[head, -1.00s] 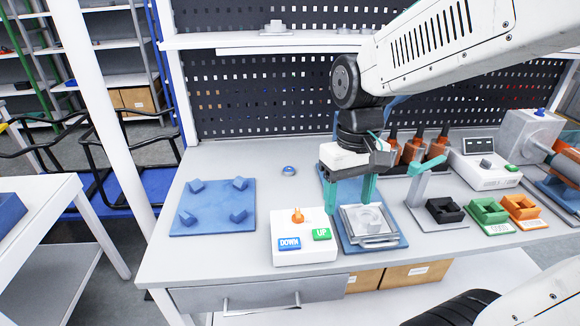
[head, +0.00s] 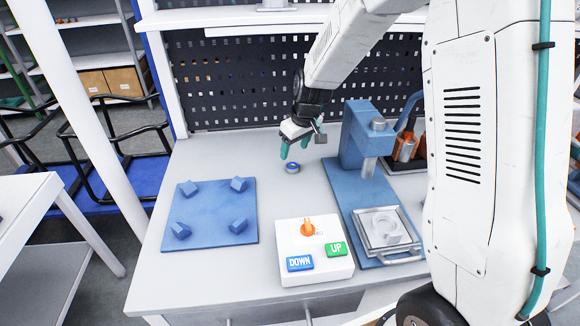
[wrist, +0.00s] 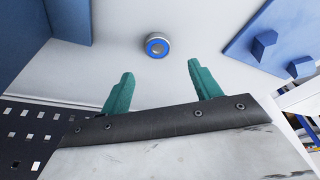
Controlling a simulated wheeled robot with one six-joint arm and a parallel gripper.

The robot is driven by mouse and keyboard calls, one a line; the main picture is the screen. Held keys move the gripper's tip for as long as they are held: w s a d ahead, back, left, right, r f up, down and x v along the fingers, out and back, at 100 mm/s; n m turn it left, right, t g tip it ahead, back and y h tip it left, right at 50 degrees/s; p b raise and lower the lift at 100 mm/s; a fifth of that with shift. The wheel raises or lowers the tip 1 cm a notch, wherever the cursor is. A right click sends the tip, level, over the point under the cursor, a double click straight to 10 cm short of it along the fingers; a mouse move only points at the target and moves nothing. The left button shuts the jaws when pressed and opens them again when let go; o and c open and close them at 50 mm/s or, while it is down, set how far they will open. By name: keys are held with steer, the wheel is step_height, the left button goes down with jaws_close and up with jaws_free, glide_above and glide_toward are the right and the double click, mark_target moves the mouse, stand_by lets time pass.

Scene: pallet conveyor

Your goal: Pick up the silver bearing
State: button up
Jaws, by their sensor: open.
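The silver bearing (head: 292,167), a small ring with a blue face, lies on the grey workbench between the blue plate and the blue press. In the wrist view the bearing (wrist: 157,46) shows beyond my fingertips, roughly midway between them sideways. My gripper (head: 294,148) is open and empty, its teal fingers pointing down just behind and above the bearing, apart from it. Both fingers of my gripper (wrist: 158,75) show in the wrist view with a wide gap.
A blue plate with several blocks (head: 210,212) lies left. A white control box (head: 313,262) with DOWN and UP buttons stands in front. The blue press (head: 352,150) with a metal fixture (head: 386,228) stands right. A perforated panel (head: 240,80) rises behind.

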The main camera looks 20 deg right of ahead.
mark_target(292, 165)
steer(key=x, duration=0.6)
steer(key=shift+s+d+f, duration=0.3)
steer(key=shift+s+f, duration=0.05)
steer(key=c, duration=1.1)
steer(key=shift+r, duration=0.5)
steer(key=v, duration=0.2)
steer(key=shift+s+a+r, duration=0.15)
steer(key=shift+s+r, duration=0.05)
steer(key=shift+r, duration=0.15)
steer(key=s, duration=0.5)
steer(key=s+r, duration=0.1)
steer(key=s, duration=0.9)
steer(key=shift+r, duration=0.15)
